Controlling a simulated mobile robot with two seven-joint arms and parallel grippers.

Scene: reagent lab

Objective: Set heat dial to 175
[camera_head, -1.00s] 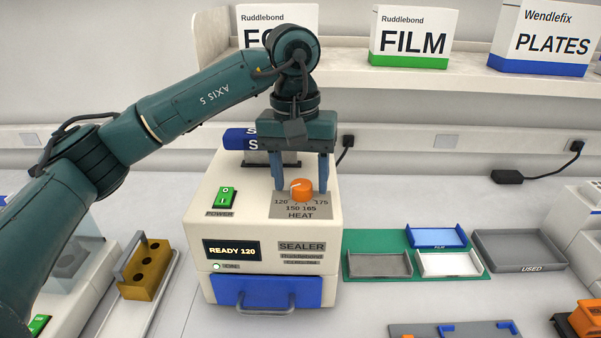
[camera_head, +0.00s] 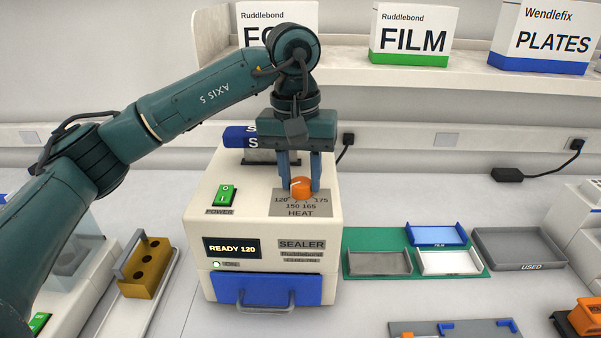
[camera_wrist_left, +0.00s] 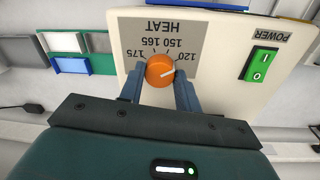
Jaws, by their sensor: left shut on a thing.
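The orange heat dial (camera_head: 300,188) sits on the grey HEAT scale plate (camera_head: 300,208) on top of the cream sealer (camera_head: 205,245). The scale reads 120, 150, 165 and 175. In the left wrist view the dial (camera_wrist_left: 160,70) has a white pointer line toward the 120 mark. My left gripper (camera_head: 300,182) points down with its fingers shut on the dial's sides; the fingers also flank it in the left wrist view (camera_wrist_left: 160,82). The display (camera_head: 231,248) reads READY 120. My right gripper is not in view.
A green power switch (camera_head: 226,196) is left of the dial. A blue drawer (camera_head: 232,288) with a handle is at the sealer's front. A green mat (camera_head: 352,262) with small trays lies to the right. A brown block (camera_head: 145,267) with holes stands left.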

